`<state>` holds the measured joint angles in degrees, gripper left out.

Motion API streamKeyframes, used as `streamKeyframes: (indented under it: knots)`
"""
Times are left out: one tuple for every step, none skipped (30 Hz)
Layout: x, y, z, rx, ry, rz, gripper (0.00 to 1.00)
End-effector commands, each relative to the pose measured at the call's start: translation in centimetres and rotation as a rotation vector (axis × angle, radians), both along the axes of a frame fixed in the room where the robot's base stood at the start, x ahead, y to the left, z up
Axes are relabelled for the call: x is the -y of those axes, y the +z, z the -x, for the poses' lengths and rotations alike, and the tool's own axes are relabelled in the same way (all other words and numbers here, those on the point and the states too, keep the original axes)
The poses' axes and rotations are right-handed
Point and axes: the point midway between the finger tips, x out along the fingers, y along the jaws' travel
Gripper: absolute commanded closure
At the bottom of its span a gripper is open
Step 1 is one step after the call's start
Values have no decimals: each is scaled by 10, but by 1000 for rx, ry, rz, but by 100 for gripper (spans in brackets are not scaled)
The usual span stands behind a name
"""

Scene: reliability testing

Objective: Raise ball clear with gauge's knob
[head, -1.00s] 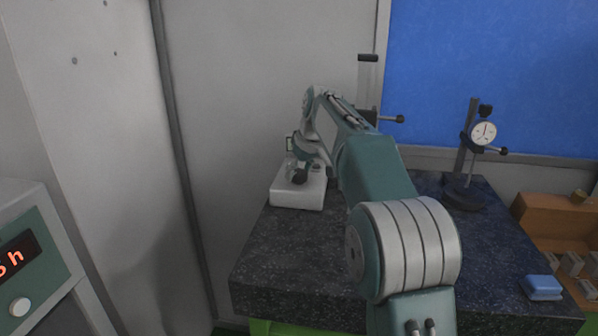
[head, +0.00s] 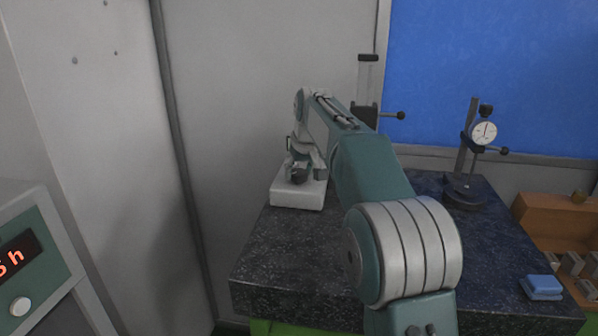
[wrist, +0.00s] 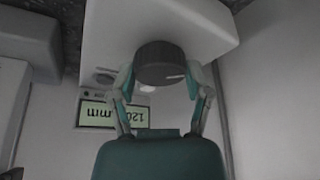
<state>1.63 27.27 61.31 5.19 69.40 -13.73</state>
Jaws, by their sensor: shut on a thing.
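My gripper (wrist: 160,79) is shut on the knob, one finger on each side; in the head view my gripper (head: 306,170) is low over the base.
A dial indicator (head: 484,132) on a dark stand is at the table's right. A blue block (head: 541,287) and a wooden box (head: 550,215) are at far right. A wall is close on the left.

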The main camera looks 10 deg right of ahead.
Motion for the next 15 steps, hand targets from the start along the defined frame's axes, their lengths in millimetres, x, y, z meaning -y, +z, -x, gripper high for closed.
streamKeyframes:
  knots:
    - [-1,-6,1,-13,2,-1,24]
    - [-1,-6,0,-13,2,-1,10]
    - [-1,-5,0,-12,1,0,3]
    - [-1,-4,0,-10,1,-1,3]
    - [0,-4,0,-9,1,-1,3]
    - [0,-3,1,-8,1,-1,3]
    - [0,-3,1,-7,1,0,3]
    - [0,-3,1,-7,1,0,3]
    - [0,-2,1,-6,1,-1,3]
    - [0,-2,1,-5,1,-1,3]
    - [0,-2,1,-5,1,-1,3]
    - [0,-2,1,-4,1,-1,3]
    - [0,-1,1,-4,1,-1,3]
    - [0,-1,1,-4,1,-1,3]
    - [0,-1,1,-3,1,0,3]
